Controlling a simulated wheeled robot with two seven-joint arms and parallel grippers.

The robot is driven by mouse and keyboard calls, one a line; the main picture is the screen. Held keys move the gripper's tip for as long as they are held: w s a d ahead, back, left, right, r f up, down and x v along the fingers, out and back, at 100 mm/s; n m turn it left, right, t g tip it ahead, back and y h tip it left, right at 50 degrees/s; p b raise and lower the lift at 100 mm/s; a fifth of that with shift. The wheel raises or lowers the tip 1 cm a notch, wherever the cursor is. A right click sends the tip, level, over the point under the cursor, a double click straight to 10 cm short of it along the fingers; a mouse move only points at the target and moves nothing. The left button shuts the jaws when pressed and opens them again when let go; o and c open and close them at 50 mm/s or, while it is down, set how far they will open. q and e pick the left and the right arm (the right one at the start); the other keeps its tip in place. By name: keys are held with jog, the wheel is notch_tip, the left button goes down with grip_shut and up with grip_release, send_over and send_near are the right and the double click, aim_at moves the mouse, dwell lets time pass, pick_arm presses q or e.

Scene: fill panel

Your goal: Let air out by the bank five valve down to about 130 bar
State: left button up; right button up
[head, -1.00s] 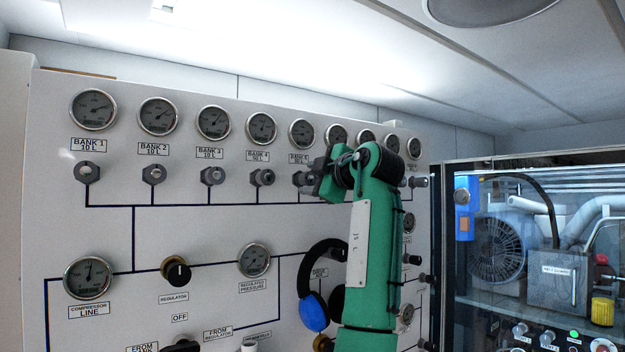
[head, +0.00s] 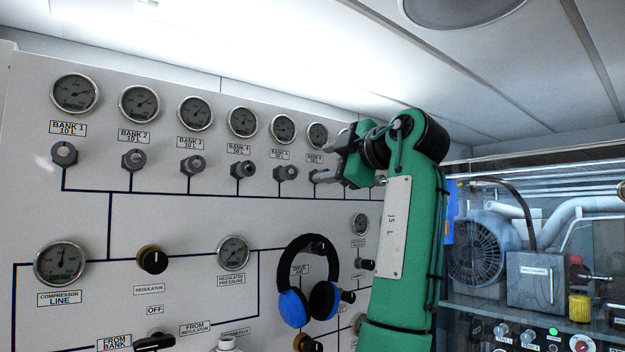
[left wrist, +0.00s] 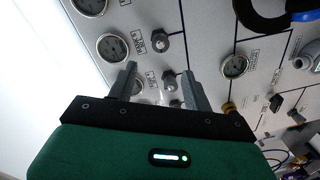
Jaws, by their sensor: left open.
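The bank five valve (head: 286,173) is a small grey knob on the white panel, under its label and its round bank five gauge (head: 283,128). The needle is too small to read. My left gripper (head: 335,160) is open, just right of this valve in the head view, overlapping the bank six area. In the left wrist view its two grey fingers (left wrist: 159,72) are apart, with a small valve knob (left wrist: 170,82) showing between and beyond them. I cannot tell which bank that knob belongs to, or whether it is touched. My right gripper is not in view.
Blue and black headphones (head: 326,300) hang on the panel below the gripper. The bank four valve (head: 243,170) is close on the left. A regulated pressure gauge (head: 233,252) sits lower. A glass-fronted compressor cabinet (head: 535,250) stands at the right.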

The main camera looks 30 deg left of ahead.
pick_arm(q)
jog(key=shift+v, duration=0.85)
jog(key=shift+a, duration=0.1)
dwell(1.1)
dwell(1.2)
dwell(1.4)
dwell(1.9)
